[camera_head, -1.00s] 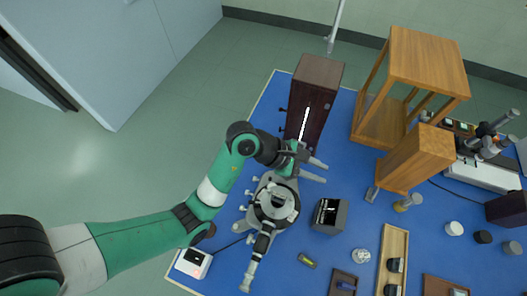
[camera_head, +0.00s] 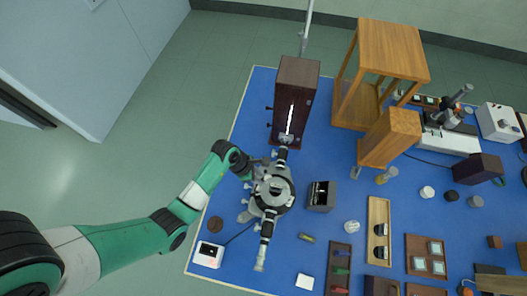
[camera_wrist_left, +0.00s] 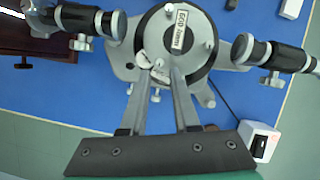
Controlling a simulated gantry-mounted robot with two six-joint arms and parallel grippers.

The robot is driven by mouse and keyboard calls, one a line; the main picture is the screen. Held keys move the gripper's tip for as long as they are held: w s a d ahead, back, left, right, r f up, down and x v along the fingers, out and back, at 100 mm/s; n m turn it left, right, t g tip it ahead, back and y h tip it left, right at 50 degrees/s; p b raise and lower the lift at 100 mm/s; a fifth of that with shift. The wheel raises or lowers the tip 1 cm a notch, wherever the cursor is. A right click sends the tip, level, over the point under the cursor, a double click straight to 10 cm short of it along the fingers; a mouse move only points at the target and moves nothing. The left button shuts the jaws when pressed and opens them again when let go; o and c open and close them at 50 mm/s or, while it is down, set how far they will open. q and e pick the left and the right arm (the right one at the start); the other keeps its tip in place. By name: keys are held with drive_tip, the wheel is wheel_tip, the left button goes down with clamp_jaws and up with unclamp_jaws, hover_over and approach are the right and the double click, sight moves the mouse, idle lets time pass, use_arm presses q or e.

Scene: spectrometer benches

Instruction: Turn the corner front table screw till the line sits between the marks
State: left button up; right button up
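The spectrometer (camera_head: 272,192) stands on the blue bench with its tubes pointing up and down in the head view. In the left wrist view its round grey table (camera_wrist_left: 180,35) carries a labelled black disc, with small pale screws (camera_wrist_left: 208,45) at its edge. My left gripper (camera_wrist_left: 158,72) reaches over the table's edge with a visible gap between its fingers. A pale screw-like part shows near the fingertips; I cannot tell whether they touch it. In the head view the gripper is partly hidden beside the spectrometer. I cannot make out the line and marks. My right gripper is out of view.
A dark wooden box (camera_head: 296,80) with a bright slit stands behind the spectrometer. A small black box (camera_head: 321,196) stands close to its right. A white device (camera_head: 207,254) sits at the front left with a cable. Wooden frames and trays fill the right side.

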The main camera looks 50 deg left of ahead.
sight(266, 182)
use_arm(q)
drive_tip(key=b+x, duration=0.1)
drive_tip(key=x, duration=0.3)
clamp_jaws()
